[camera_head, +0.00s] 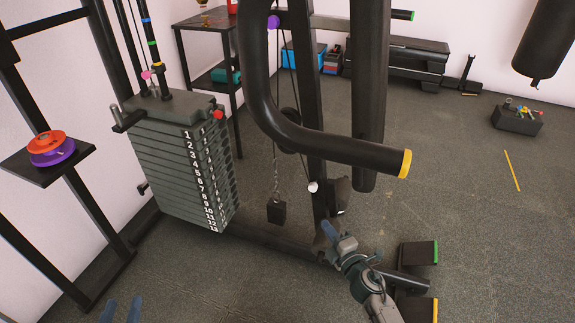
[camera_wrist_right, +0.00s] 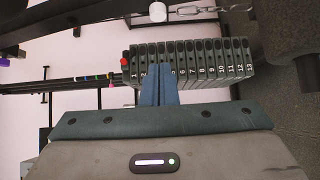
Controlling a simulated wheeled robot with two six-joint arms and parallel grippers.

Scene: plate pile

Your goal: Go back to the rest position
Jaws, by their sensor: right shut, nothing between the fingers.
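My right gripper (camera_head: 330,230) is in the lower middle of the head view, in front of the machine's lower frame. Its blue fingers are together and empty; they also show shut in the right wrist view (camera_wrist_right: 160,84). The numbered weight stack (camera_wrist_right: 205,60) lies beyond the fingertips in that view; I see no clear contact. My left gripper (camera_head: 121,311) shows only as two blue fingertips at the bottom edge of the head view. The rest of the left gripper is out of view.
The weight stack (camera_head: 180,160) stands left of centre. A black machine arm with a yellow end (camera_head: 405,163) hangs over the middle. A small shelf with orange and purple plates (camera_head: 52,152) is at left. The floor at right is mostly clear.

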